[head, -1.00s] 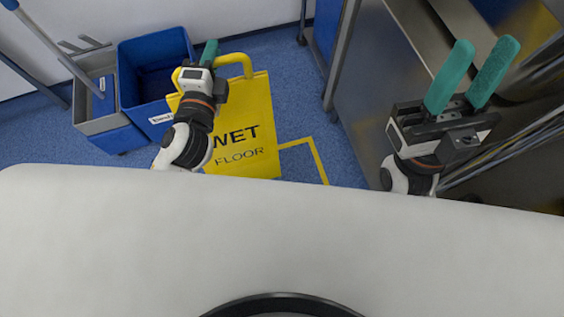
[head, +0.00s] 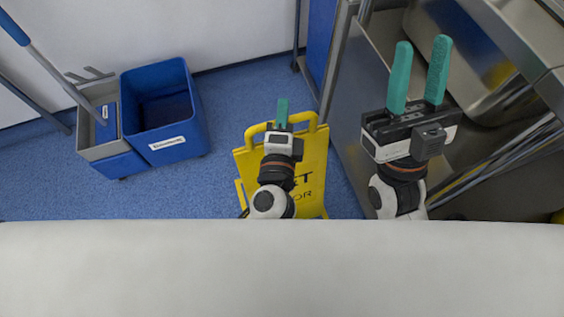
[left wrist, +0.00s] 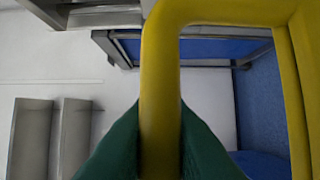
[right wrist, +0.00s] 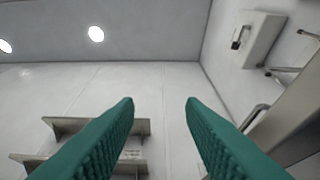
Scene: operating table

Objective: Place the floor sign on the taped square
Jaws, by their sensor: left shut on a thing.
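The yellow floor sign (head: 313,160) with black lettering is upright in the middle of the head view, partly behind my left gripper and arm. My left gripper (head: 281,113) is shut on the sign's top handle. The left wrist view shows the yellow handle (left wrist: 161,95) between the green fingers. My right gripper (head: 420,75) is open and empty, fingers pointing up, to the right of the sign. The taped square does not show in the head view now. Whether the sign's foot touches the floor is hidden.
A blue mop bucket (head: 160,110) with a grey wringer section (head: 100,140) stands to the left. A steel cart (head: 365,50) stands close on the right, behind my right gripper. Blue floor (head: 215,160) is clear between bucket and sign. A white surface (head: 280,265) fills the near edge.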

